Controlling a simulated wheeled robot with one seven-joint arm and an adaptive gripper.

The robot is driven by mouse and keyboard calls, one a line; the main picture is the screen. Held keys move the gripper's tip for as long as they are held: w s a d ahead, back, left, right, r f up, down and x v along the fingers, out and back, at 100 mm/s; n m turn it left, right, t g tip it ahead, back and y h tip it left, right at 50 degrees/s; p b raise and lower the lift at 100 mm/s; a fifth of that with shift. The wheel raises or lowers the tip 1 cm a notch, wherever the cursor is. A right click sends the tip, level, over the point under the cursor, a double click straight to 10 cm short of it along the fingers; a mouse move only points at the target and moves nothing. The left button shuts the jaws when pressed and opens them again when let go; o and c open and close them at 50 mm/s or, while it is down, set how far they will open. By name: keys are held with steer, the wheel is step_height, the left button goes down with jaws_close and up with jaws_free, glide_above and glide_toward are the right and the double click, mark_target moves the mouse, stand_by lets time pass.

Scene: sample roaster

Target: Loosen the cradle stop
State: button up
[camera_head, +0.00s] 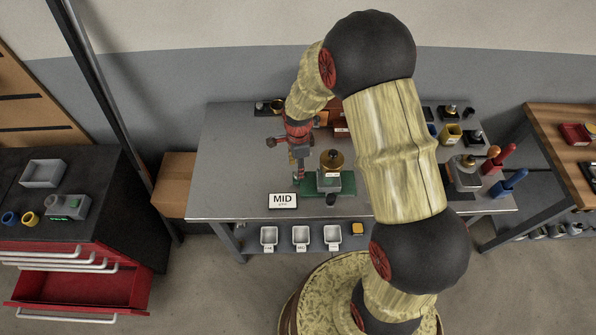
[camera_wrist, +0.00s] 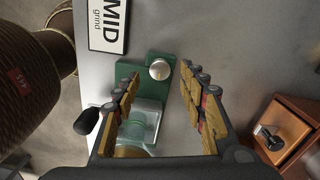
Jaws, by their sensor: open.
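A green cradle (camera_head: 308,189) stands on the grey metal bench, holding a device with a gold domed top (camera_head: 333,160). In the wrist view the green base (camera_wrist: 160,92) carries a round silver knob (camera_wrist: 159,69) with a small pointer mark, which looks like the cradle stop. A clear-sided part (camera_wrist: 142,118) sits beside it. My gripper (camera_wrist: 159,77) is open, its fingers to the left and right of the knob; I cannot tell if they touch it. In the head view my gripper (camera_head: 299,172) points down at the cradle's left end.
A "MID grind" sign (camera_head: 283,201) stands at the bench's front edge; a black handle (camera_wrist: 87,121) juts left of the cradle. A brown wooden box (camera_wrist: 288,128) with a black knob is at right.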

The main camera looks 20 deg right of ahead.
steer(key=shift+f, duration=1.7)
steer(key=shift+c, duration=0.4)
jaws_close()
